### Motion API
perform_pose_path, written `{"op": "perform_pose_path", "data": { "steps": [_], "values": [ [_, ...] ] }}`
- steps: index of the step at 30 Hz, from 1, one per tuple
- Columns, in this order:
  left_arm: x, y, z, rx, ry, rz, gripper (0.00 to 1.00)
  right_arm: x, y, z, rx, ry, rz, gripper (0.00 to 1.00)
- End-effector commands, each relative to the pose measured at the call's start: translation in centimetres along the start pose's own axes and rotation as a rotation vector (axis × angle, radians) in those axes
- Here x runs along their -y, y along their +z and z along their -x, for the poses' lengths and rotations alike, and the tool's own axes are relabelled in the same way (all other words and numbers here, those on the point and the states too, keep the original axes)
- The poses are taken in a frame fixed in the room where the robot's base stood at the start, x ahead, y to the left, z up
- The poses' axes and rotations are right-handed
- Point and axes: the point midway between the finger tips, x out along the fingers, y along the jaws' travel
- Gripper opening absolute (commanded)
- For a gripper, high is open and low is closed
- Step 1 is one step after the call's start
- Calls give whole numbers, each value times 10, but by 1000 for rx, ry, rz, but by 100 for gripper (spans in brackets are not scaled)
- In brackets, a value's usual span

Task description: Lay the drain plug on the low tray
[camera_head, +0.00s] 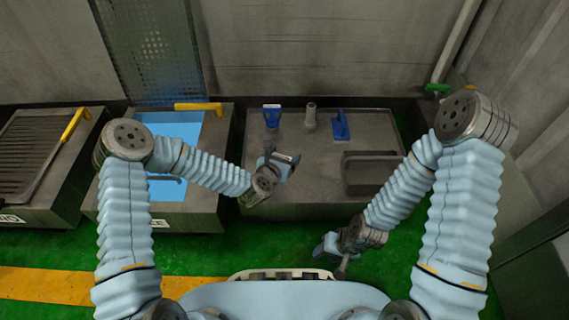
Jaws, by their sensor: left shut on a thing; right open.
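My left gripper (280,160) is above the front left part of the grey bench top (315,155). It is shut on a small pale piece that looks to be the drain plug (283,157), mostly hidden by the fingers. A dark, low rectangular tray with a raised rim (372,154) is at the right of the bench top, apart from the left gripper and to its right. My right gripper (331,257) is open over the green floor in front of the bench, below and right of the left gripper.
A blue piece (271,115), a grey upright post (310,116) and another blue piece (340,126) stand along the back of the bench. A blue-topped station (178,130) with a yellow handle (198,107) and a ribbed station (35,145) are at left.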

Motion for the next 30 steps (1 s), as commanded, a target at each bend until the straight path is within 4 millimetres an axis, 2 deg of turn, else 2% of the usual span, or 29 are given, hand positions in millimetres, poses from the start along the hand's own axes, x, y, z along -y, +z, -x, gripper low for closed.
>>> {"op": "perform_pose_path", "data": {
  "steps": [3,9,20,21,25,30],
  "values": [
    [0,-6,-10,0,0,0,46,-1,0,-3,-1,0,0,43],
    [1,-32,-20,0,-1,-2,46,-4,0,-11,-3,0,-1,43],
    [0,-36,-21,1,0,0,46,-6,0,-14,-4,0,-1,43],
    [0,-35,-21,1,0,-1,82,-5,-1,-13,-4,0,-1,43],
    [0,-35,-20,0,0,-1,100,-5,-1,-13,-4,0,-1,43],
    [0,-34,-20,0,0,-1,100,-5,-1,-13,-4,0,-1,43]
  ]
}}
